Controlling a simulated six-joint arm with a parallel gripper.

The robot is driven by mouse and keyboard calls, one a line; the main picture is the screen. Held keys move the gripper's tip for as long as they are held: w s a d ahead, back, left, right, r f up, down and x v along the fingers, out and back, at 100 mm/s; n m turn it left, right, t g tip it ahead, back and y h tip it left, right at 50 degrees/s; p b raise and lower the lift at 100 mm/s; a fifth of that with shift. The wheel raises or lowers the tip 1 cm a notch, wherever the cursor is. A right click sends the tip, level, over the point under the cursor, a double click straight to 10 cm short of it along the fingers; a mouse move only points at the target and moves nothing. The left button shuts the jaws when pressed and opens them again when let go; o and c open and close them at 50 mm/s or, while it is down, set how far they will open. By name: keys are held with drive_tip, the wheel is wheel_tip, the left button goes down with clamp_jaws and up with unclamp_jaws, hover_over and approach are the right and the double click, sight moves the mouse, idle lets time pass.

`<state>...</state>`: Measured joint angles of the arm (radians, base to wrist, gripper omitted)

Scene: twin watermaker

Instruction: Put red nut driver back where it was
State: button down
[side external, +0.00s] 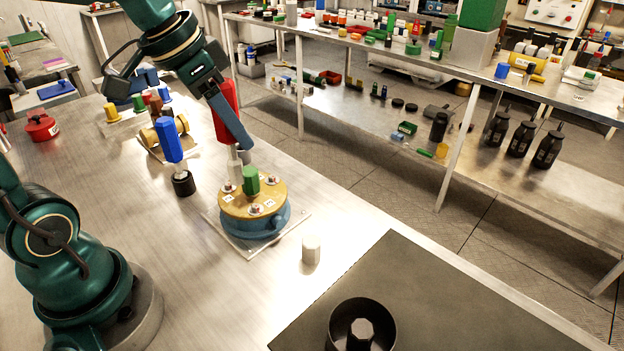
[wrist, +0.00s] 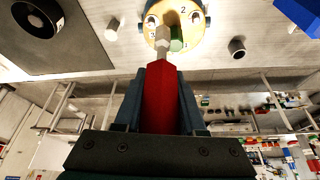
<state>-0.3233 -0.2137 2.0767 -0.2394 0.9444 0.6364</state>
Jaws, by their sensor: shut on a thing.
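My gripper (side external: 229,118) is shut on the red nut driver (side external: 224,108), with the red handle between its fingers. In the wrist view the red handle (wrist: 160,100) runs away from my gripper (wrist: 160,88) to a pale shaft and socket (wrist: 162,38). The driver is near upright, its socket at the back left of the yellow disc (side external: 238,203) on the round blue housing (side external: 262,226). I cannot tell whether the socket touches a nut there. A green cylinder (side external: 251,181) stands on the disc beside the socket.
A blue nut driver (side external: 168,140) stands in a dark holder (side external: 183,184) to the left. A white hexagonal piece (side external: 311,250) stands on the steel bench right of the housing.

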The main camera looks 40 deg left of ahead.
drive_tip(key=w+a+r+n, duration=0.1)
drive_tip(key=w+a, duration=0.9)
drive_tip(key=w, duration=0.1)
drive_tip(key=w+a+f+n, duration=0.1)
drive_tip(key=a+f, duration=0.3)
drive_tip(key=a, duration=0.4)
drive_tip(key=shift+y, duration=0.4)
drive_tip(key=shift+w+a+f, duration=0.1)
drive_tip(key=shift+a+f, duration=0.05)
drive_tip(key=shift+f, duration=1.8)
drive_tip(key=shift+w+a+f, duration=0.1)
drive_tip(key=shift+f, duration=1.8)
drive_tip(key=shift+f, duration=0.2)
drive_tip(key=shift+c, duration=2.4)
unclamp_jaws()
